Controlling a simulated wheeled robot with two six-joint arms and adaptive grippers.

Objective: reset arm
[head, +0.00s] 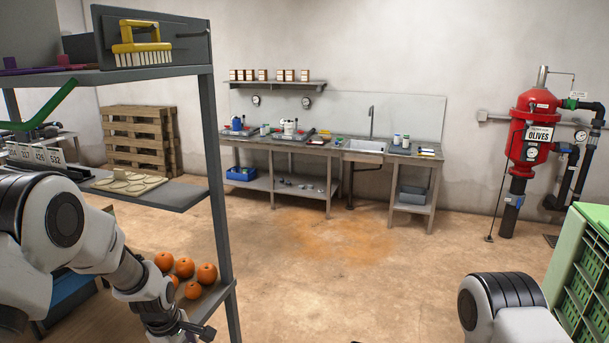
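My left arm (110,258) comes in from the left and reaches down in front of the grey metal shelf rack (221,215). The end of the arm is low, beside several oranges (185,268) on the lower shelf. My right arm (503,305) shows only as a rounded joint at the bottom right. The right gripper is out of the picture.
A yellow brush (141,45) sits on the rack's upper shelf. A workbench with sink (363,147) stands along the back wall. A red filter tank labelled OLIVES (532,130) and a green crate stack (584,270) are at right. The middle floor (330,240) is clear.

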